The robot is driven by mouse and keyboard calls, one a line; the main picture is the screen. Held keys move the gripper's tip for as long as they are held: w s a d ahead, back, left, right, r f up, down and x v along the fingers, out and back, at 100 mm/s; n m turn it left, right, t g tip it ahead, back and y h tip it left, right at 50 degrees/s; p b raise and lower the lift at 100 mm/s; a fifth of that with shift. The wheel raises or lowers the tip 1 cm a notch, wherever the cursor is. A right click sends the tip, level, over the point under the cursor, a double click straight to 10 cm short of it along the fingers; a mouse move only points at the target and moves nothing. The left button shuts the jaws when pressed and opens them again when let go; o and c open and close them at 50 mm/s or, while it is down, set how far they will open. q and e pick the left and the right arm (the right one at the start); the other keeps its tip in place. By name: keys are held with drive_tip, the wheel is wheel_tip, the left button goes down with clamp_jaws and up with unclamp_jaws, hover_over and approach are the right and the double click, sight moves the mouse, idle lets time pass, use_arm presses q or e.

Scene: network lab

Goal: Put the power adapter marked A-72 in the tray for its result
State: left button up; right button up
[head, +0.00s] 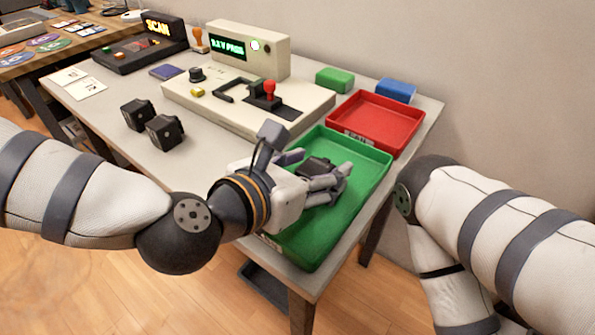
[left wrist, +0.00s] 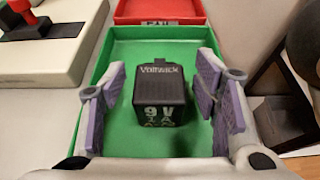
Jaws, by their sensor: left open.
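A black power adapter (left wrist: 160,95) sits in the green tray (left wrist: 115,55), between the spread fingers of my left gripper (left wrist: 163,100). It reads "Voltwick" and "9 V"; smaller marks below are hard to read. Gaps show on both sides, so my gripper is open around it. In the head view the left gripper (head: 325,180) is low over the green tray (head: 315,240), partly hiding the adapter (head: 314,165). The red tray (head: 375,122) behind is empty. The tester (head: 245,50) shows green text that looks like "9.2 V PASS". My right gripper is out of view.
Two more black adapters (head: 138,114) (head: 165,132) stand on the table at left. The tester's base with a red-knobbed lever (head: 269,92) lies behind the gripper. A green block (head: 335,79) and a blue block (head: 396,90) stand at the back. A SCAN unit (head: 140,45) is at far left.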

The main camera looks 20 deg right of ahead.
use_arm(q)
drive_tip(key=v, duration=0.8)
drive_tip(key=shift+a+r+p, duration=0.15)
drive_tip(key=shift+p, duration=0.25)
drive_tip(key=p+v, duration=0.2)
drive_tip(key=shift+s+a+r, duration=0.15)
drive_tip(key=shift+s+r, duration=0.1)
drive_tip(key=shift+r, duration=0.05)
drive_tip(key=shift+s+a, duration=0.1)
drive_tip(key=shift+a, duration=0.1)
drive_tip(key=shift+f, duration=0.25)
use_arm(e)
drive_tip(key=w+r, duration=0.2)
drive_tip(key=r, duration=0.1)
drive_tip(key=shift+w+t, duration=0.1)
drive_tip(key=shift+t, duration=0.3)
use_arm(q)
drive_tip(key=shift+s, duration=0.1)
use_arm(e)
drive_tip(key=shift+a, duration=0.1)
